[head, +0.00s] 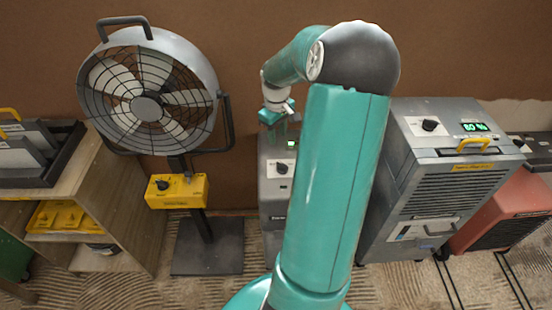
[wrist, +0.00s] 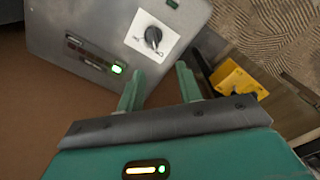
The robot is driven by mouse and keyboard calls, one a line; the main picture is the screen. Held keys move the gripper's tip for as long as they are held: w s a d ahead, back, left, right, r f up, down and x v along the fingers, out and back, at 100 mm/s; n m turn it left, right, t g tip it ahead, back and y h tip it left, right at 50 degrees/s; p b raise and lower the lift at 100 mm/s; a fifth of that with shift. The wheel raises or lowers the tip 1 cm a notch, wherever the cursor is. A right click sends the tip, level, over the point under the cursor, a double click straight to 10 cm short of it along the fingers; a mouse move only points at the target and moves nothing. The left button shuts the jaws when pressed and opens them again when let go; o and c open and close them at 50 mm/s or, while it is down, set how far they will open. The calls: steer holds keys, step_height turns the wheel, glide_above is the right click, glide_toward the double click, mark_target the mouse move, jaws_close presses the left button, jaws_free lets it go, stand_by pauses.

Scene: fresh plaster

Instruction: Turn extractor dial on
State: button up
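A grey metal machine (head: 276,205) stands behind my arm in the head view, partly hidden by it. It carries a black dial (head: 282,168) on a white plate; I take this as the extractor, though no label is readable. In the wrist view the black dial (wrist: 153,38) sits on its white plate, and the grey panel (wrist: 85,25) has a lit green light (wrist: 117,69). My gripper (wrist: 160,70) is open and empty, with its two green fingers apart. Its tips are short of the dial and do not touch it. In the head view its fingers are hard to make out.
A fan (head: 146,105) with a yellow control box (head: 177,191) stands left. A grey dehumidifier-like unit (head: 455,190) with its own black knob (head: 430,125) stands right, beside a red unit (head: 505,212). A wooden shelf (head: 115,205) is far left. The brown wall lies behind.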

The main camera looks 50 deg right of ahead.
mark_target(282, 164)
steer(key=f, duration=0.5)
steer(key=d+f, duration=0.1)
steer(key=f, duration=0.4)
steer(key=s+f, duration=0.1)
steer(key=f, duration=0.4)
steer(key=shift+d, duration=0.4)
jaws_close()
